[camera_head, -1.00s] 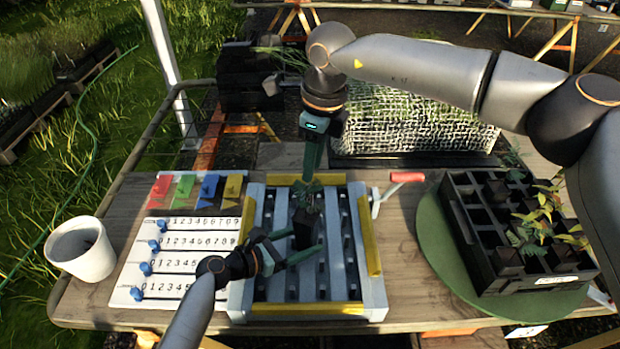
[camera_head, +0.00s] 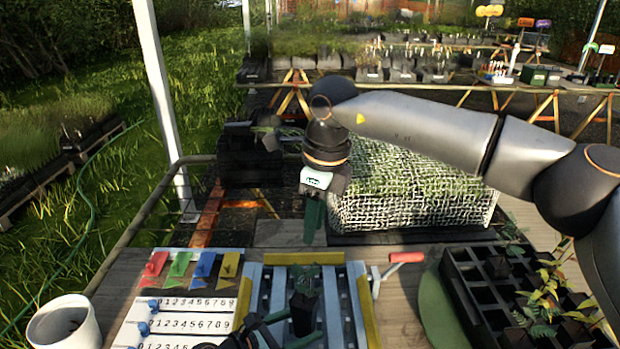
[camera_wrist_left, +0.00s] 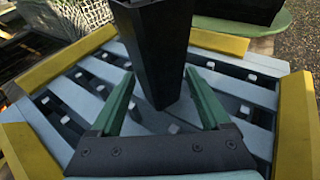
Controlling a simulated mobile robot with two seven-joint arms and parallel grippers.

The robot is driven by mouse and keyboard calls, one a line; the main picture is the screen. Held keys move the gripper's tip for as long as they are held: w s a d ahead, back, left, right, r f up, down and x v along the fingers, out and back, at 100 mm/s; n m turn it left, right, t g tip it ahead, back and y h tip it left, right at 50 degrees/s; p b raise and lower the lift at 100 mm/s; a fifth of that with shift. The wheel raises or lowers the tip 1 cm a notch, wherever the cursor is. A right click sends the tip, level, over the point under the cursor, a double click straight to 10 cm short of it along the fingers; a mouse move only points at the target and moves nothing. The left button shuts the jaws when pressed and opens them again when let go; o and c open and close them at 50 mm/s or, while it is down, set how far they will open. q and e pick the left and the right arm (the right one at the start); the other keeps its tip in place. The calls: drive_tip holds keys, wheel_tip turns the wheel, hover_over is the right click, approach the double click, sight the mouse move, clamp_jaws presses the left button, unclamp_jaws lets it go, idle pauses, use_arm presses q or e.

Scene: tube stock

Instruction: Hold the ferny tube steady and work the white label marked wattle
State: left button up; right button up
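The ferny tube (camera_head: 303,314) is a tall black tapered pot with a leafy plant at its top, standing on the pale slatted rack (camera_head: 361,268). My left gripper (camera_head: 302,330) is low at the tube; in the left wrist view its green fingers lie along both sides of the black tube (camera_wrist_left: 162,40), tips against its edges. The plant is outside that view. My right gripper (camera_head: 314,238) points down above the rack's far edge, apart from the tube. Its fingers look like one narrow green shape, so their opening is unclear. I cannot make out a label marked wattle.
Red, green, blue and yellow tags (camera_head: 190,268) top a white numbered board (camera_head: 190,307) at left, beside a white cup (camera_head: 62,328). A red-handled crank (camera_head: 404,258) is right of the rack. A black celled crate (camera_head: 480,283) with seedlings stands further right.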

use_arm(q)
drive_tip(key=shift+o, duration=1.3)
drive_tip(key=v, duration=1.2)
drive_tip(key=shift+r, duration=0.1)
drive_tip(key=shift+s, duration=0.1)
